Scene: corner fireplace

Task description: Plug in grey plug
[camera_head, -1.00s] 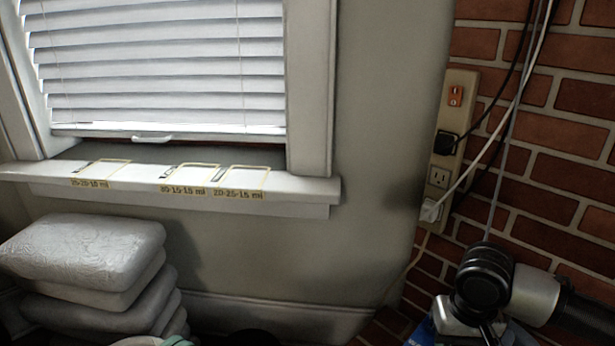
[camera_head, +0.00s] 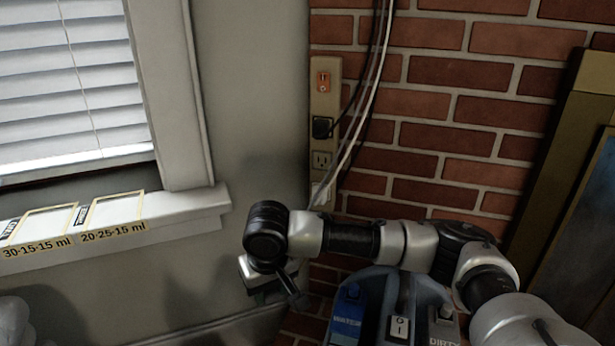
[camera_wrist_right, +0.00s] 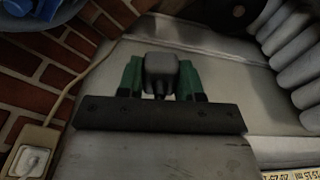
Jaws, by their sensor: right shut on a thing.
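My right gripper (camera_wrist_right: 160,82) is shut on the grey plug (camera_wrist_right: 160,72), which sits between its green finger pads in the right wrist view. In the head view my right gripper (camera_head: 272,292) is low, below and left of the outlet strip, and the plug is hard to make out there. The beige outlet strip (camera_head: 318,102) runs up the wall corner. It has an orange socket (camera_head: 323,81) at the top, a black plug (camera_head: 322,127) seated below it, then an empty socket (camera_head: 322,160), and a white plug (camera_head: 320,193) at the bottom. My left gripper is out of view.
A window sill (camera_head: 170,224) with labelled yellow outlines juts out at left. Black and white cables (camera_head: 372,92) hang across the brick wall beside the strip. A blue and grey appliance (camera_head: 372,308) stands under my right arm. A gold frame (camera_head: 570,130) is at right.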

